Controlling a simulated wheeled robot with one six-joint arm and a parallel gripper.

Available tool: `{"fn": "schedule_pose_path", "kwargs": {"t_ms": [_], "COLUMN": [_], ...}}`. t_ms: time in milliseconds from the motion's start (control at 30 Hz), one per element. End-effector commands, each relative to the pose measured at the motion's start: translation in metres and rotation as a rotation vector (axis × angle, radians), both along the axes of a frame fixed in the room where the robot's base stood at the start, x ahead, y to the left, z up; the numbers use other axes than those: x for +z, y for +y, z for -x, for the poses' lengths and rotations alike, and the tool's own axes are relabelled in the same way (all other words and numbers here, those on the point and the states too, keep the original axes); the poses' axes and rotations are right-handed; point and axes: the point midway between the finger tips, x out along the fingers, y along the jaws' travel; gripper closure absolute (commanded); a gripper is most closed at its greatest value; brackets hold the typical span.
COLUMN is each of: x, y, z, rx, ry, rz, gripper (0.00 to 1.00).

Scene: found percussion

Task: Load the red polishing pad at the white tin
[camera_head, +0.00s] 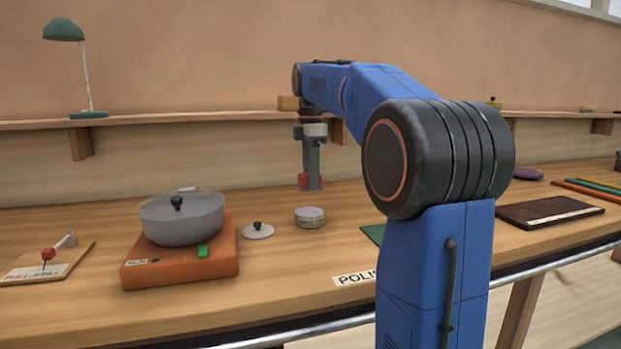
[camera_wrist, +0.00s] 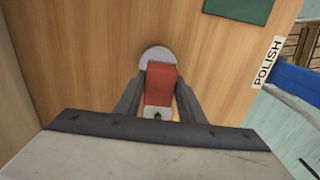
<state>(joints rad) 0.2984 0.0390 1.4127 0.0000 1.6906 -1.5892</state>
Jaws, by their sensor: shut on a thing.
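My gripper (camera_wrist: 158,100) is shut on the red polishing pad (camera_wrist: 160,84), which sits between the two dark fingers in the wrist view. In the head view the pad (camera_head: 304,181) shows as a small red block at my fingertips. The round white tin (camera_head: 310,216) stands on the bench, just below my gripper in the picture. In the wrist view a pale disc, apparently the tin (camera_wrist: 155,52), lies just beyond the pad, which hides part of it. The pad's exact height and any contact with the tin cannot be told.
A small lid (camera_head: 258,231) with a dark knob lies left of the tin. Further left, a grey pot (camera_head: 182,220) stands on an orange base (camera_head: 140,270). A green mat (camera_wrist: 240,8) and a POLISH label (camera_head: 354,278) lie to the right. A dark board (camera_head: 548,211) lies further right.

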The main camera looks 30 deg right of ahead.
Motion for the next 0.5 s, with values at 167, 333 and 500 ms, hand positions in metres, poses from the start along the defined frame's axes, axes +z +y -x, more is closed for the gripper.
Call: {"fn": "schedule_pose_path", "kwargs": {"t_ms": [167, 333, 500], "x": [-0.006, -0.020, -0.036], "y": [0.000, 0.000, 0.000], "z": [0.001, 0.001, 0.001], "rx": [0.000, 0.000, 0.000], "ry": [0.001, 0.002, 0.002], "rz": [0.000, -0.001, -0.001], "gripper": [0.82, 0.82, 0.82]}}
